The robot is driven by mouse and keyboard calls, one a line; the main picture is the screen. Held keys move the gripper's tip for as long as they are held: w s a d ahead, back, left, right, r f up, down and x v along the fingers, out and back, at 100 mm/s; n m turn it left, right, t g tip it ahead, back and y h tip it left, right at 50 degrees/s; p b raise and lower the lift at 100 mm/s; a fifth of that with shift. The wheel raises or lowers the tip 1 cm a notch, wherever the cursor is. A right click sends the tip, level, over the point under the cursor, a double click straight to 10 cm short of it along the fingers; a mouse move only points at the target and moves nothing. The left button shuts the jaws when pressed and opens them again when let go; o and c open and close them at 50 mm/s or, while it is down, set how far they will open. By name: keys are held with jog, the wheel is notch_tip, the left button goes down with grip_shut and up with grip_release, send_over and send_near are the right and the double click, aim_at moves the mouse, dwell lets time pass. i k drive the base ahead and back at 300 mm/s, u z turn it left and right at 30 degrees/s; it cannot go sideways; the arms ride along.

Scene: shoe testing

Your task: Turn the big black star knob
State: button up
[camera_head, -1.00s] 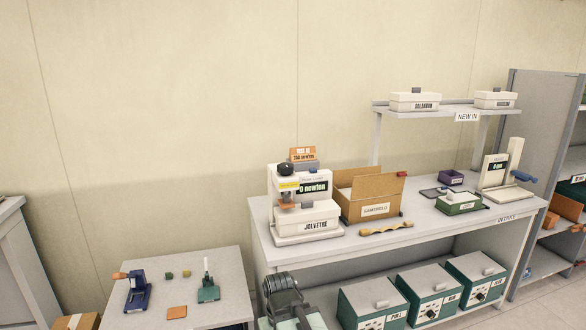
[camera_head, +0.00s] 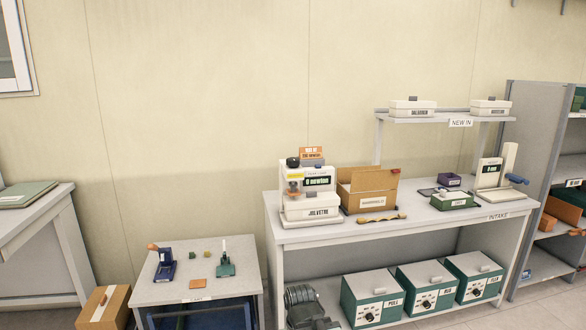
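A black knob (camera_head: 293,162) sits on top of the white testing machine (camera_head: 310,212) labelled "JOLVETRE", at the left end of the long bench. At this size I cannot tell whether the knob is star shaped. The machine's display reads "0 newton". An orange sign stands on its top beside the knob. My gripper is not in view.
The long bench (camera_head: 460,216) also holds an open cardboard box (camera_head: 368,190), a green tray (camera_head: 455,201) and another white device (camera_head: 497,176). A lower table (camera_head: 215,285) with small tools stands to the left. A cardboard box (camera_head: 105,307) is on the floor beside it. Shelving is at right.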

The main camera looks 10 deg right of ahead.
aim_at(292, 162)
jog(key=u, duration=0.75)
jog(key=i, duration=0.65)
jog(key=z, duration=0.05)
